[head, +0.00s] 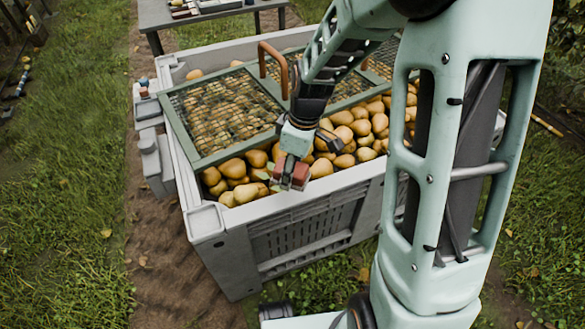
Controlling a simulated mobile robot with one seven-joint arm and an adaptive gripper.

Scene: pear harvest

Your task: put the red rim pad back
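The red rim pad (300,174) is a small red block with dark parts around it. It shows just below my gripper (289,172), at the near side of a large grey bin (222,214). My gripper points down and appears shut on the pad. The pad overlaps the inner edge of the bin's near rim in the picture. I cannot tell whether it touches the rim or hangs just above it. The fingertips are small and dark, and partly merge with the pad.
The bin holds many pears (257,158). A green-framed mesh lid (193,159) with brown handles (272,62) covers its far part. Small red and white items (143,88) sit at the bin's left side. A table (155,17) stands behind. Grass lies left.

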